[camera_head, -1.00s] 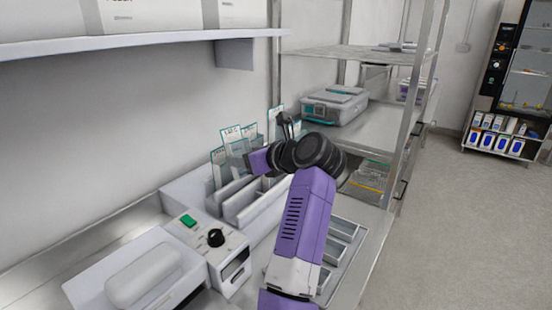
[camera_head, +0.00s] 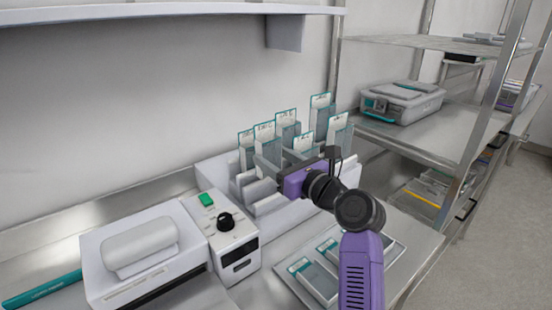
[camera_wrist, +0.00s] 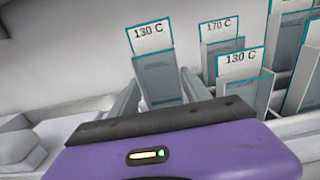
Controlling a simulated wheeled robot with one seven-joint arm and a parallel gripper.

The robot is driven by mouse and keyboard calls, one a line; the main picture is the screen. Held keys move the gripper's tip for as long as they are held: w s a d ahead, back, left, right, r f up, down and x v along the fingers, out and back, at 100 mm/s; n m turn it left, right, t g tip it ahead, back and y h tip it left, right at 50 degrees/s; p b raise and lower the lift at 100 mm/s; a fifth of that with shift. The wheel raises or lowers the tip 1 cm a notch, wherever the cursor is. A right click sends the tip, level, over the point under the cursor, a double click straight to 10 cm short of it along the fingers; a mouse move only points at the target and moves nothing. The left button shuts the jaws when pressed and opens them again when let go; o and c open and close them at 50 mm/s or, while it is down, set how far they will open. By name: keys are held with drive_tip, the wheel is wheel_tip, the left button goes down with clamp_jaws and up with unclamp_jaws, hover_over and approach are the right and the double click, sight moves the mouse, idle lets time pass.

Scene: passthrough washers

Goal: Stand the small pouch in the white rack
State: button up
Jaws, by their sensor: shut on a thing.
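My gripper (camera_head: 280,163) is shut on a clear, teal-edged pouch (camera_head: 265,143) with a white label. In the wrist view this pouch (camera_wrist: 157,72) reads "130 C" and stands nearly upright between my two fingers (camera_wrist: 160,98). The white rack (camera_head: 218,168) stands against the back wall, with my gripper over its left part. The pouch's lower end is hidden, so I cannot tell whether it touches the rack. Other labelled pouches stand in the rack, including one marked "170 C" (camera_wrist: 222,38) to the right in the wrist view.
A white sealing machine (camera_head: 140,250) and a control box with a black knob (camera_head: 226,222) stand left of the rack. A tray (camera_head: 300,292) with flat pouches lies in front. A shelf (camera_head: 150,18) overhangs the wall. A grey case (camera_head: 402,101) sits on the rack shelving at right.

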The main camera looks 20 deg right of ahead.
sight(275, 196)
drive_tip(key=shift+f+b, duration=1.35)
drive_tip(key=shift+b, duration=0.15)
drive_tip(key=shift+f+b, duration=0.9)
drive_tip(key=shift+f, duration=2.05)
drive_tip(key=o, duration=1.4)
